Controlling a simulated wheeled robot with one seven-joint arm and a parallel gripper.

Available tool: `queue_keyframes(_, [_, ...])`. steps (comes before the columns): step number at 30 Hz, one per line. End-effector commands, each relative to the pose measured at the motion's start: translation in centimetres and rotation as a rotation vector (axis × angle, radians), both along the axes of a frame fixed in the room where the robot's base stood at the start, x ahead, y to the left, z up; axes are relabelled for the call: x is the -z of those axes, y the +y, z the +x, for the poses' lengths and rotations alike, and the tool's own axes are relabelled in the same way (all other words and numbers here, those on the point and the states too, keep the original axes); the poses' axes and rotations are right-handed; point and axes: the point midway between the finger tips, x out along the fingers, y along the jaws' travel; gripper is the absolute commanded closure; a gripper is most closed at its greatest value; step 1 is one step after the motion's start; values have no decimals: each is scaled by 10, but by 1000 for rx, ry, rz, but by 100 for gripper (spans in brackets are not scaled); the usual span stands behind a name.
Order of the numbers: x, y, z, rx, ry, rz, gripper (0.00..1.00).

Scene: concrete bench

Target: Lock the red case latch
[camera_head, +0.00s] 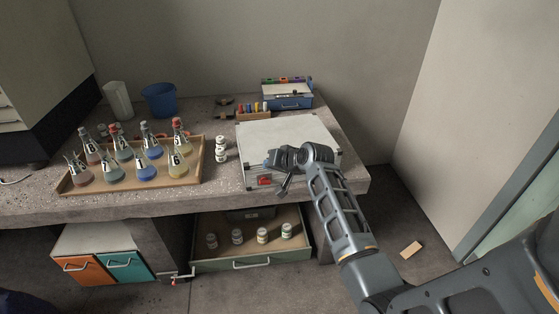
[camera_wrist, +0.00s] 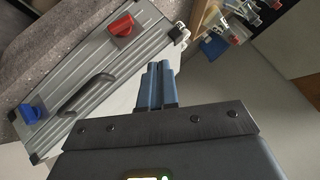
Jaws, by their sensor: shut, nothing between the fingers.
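The grey case with a pale lid (camera_head: 285,133) lies closed at the front right of the bench. Its red latch (camera_head: 265,180) is on the front face, near the left corner; the wrist view shows the red latch (camera_wrist: 121,26) standing out from the grey face. A blue latch (camera_wrist: 28,112) and a dark handle (camera_wrist: 88,93) are on the same face. The blue latch is hidden in the head view. My gripper (camera_head: 268,162) is shut and empty, apart from the red latch and close to the case's front edge. Its blue fingers (camera_wrist: 156,86) lie together in the wrist view.
A wooden tray (camera_head: 192,181) with several numbered flasks stands left of the case, with two white jars (camera_head: 221,150) between. A small blue case (camera_head: 289,102) stands behind. Below, an open drawer (camera_head: 240,264) holds several jars. A wood block (camera_head: 412,249) lies on the floor.

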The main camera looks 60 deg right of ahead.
Motion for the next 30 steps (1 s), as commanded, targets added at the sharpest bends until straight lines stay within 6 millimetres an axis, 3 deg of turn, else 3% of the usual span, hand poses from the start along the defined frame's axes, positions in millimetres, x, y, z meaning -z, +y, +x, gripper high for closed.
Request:
queue_keyframes(11, [-37, 20, -34, 3, -1, -1, 100])
queue_keyframes(30, [-42, 23, -39, 2, 0, 1, 100])
